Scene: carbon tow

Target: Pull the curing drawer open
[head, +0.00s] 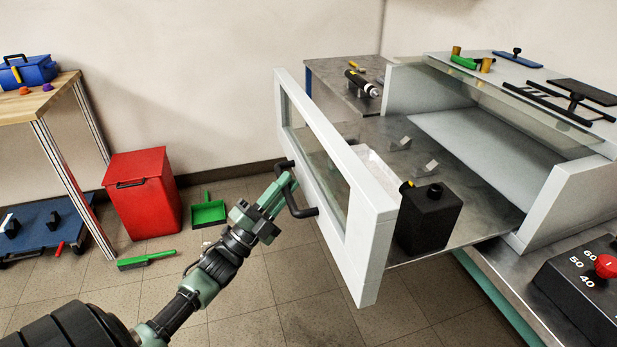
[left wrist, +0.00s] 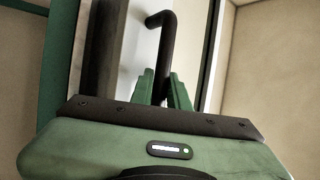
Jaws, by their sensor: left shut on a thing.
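The curing drawer (head: 378,232) has a white front with a glass window and stands well out from its white housing (head: 572,188). Its metal floor shows between front and housing. The black bar handle (head: 304,212) is on the outer face of the front. My left gripper (head: 282,190) is shut on the handle, coming from the lower left. In the left wrist view the green fingers (left wrist: 162,88) close around the black handle (left wrist: 165,30), whose bent end shows above them. My right gripper is not in view.
On the drawer floor are a black canister (head: 428,222) and small grey blocks (head: 400,144). A control box with a red knob (head: 607,266) sits at right. A red bin (head: 145,195), green dustpan (head: 208,211) and green brush (head: 146,260) are on the floor at left.

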